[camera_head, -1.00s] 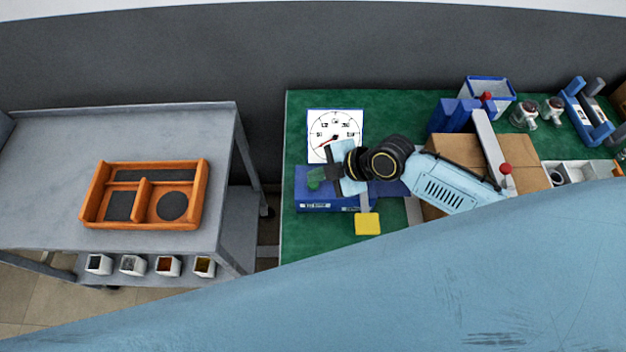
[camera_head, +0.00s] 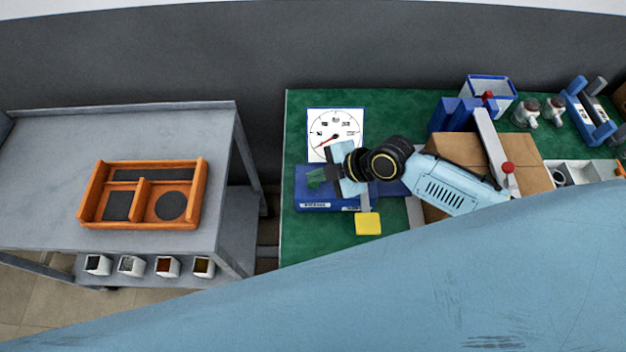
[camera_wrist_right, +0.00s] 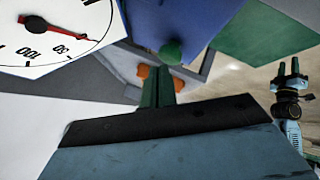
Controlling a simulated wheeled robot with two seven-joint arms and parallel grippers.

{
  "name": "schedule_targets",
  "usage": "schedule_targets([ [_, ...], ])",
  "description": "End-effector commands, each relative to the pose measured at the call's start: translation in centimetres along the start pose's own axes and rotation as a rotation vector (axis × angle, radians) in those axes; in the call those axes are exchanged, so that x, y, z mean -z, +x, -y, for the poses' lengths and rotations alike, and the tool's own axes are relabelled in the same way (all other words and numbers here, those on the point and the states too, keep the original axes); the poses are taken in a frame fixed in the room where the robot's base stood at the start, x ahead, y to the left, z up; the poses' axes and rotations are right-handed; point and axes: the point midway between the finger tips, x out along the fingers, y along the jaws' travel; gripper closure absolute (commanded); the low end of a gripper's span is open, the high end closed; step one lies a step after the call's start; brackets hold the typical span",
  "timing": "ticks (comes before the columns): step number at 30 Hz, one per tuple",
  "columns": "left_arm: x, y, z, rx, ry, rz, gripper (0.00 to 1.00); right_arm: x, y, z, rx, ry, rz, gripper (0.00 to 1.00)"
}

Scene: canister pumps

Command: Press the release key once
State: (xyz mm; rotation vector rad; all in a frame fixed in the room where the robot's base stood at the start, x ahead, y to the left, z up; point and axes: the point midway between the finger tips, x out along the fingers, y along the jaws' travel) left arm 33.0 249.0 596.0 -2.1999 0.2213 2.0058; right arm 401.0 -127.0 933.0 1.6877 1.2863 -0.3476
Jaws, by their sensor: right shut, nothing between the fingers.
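A blue pump unit (camera_head: 314,203) stands on the green bench mat, with a white round gauge (camera_head: 334,128) behind it. My right gripper (camera_head: 318,176) is shut and empty, low over the pump's left part. In the right wrist view its dark green fingers (camera_wrist_right: 158,86) point at a green round knob (camera_wrist_right: 171,52) on the blue body. This knob may be the release key; the fingertips hide part of it, and I cannot tell whether they touch. My left gripper (camera_wrist_right: 289,74) shows only in the right wrist view, far off, its two prongs apart.
A yellow pad (camera_head: 368,223) is at the pump's front edge. A cardboard box (camera_head: 465,150), a blue-rimmed bin (camera_head: 489,92) and jars (camera_head: 525,113) stand to the right. An orange tray (camera_head: 145,222) is on the grey cart at left. My blue arm covers the lower right.

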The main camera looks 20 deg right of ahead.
Motion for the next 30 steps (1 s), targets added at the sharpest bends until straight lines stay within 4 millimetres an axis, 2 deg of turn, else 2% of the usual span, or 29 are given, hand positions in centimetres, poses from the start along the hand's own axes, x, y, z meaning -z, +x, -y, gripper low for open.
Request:
schedule_targets([
  [30,-0.13,0.98,-0.04,0.0,0.0,0.0,0.64,-0.55,0.74,0.56,0.0,0.0,0.0,1.0],
])
